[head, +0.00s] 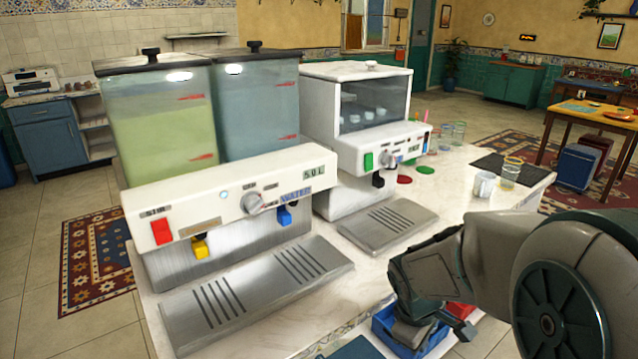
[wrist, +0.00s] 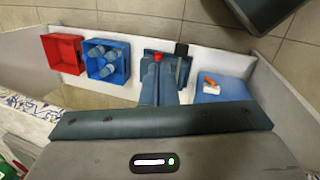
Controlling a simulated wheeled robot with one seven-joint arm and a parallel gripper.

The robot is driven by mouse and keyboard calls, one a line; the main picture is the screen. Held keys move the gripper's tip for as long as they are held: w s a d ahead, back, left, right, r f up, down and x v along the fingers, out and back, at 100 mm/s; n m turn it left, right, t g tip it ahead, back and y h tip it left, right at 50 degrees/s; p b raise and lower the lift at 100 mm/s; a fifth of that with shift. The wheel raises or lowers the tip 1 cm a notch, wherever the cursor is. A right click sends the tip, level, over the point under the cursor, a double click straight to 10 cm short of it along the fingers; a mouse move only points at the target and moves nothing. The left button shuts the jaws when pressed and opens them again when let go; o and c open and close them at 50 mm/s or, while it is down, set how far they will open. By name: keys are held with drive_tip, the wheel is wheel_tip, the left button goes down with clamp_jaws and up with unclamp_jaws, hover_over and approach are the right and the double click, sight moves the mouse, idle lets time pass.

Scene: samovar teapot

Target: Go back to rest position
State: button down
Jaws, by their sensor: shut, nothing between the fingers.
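My gripper (wrist: 160,66) shows in the wrist view pointing down over a white shelf, with its two fingers together and nothing between them. In the head view the arm reaches in from the right edge and bends down beside the front edge of the counter. The gripper end there is low, near the blue bin, and its fingertips are hard to make out. Whether the fingers touch anything on the shelf cannot be told.
On the shelf are a red bin (wrist: 64,53), a blue bin (wrist: 122,74) with several bottle-like items, and a blue cloth-like piece (wrist: 233,92) under a small orange-and-white item. The marble counter (head: 455,180) holds a two-tank dispenser (head: 215,195), a white machine (head: 365,125) and cups.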

drive_tip(key=s+a+r+m+y+p, duration=0.1)
drive_tip(key=s+r+m+p, duration=0.3)
drive_tip(key=r, duration=0.5)
drive_tip(key=s+a+r+m+t+y+p, duration=0.1)
drive_tip(key=s+a+r+m+p, duration=0.2)
drive_tip(key=r, duration=0.6)
drive_tip(key=shift+s+a+m+t+y+p, duration=0.3)
drive_tip(key=shift+s+a+m+y+p, duration=0.15)
drive_tip(key=shift+s+m, duration=0.85)
drive_tip(key=shift+d, duration=0.15)
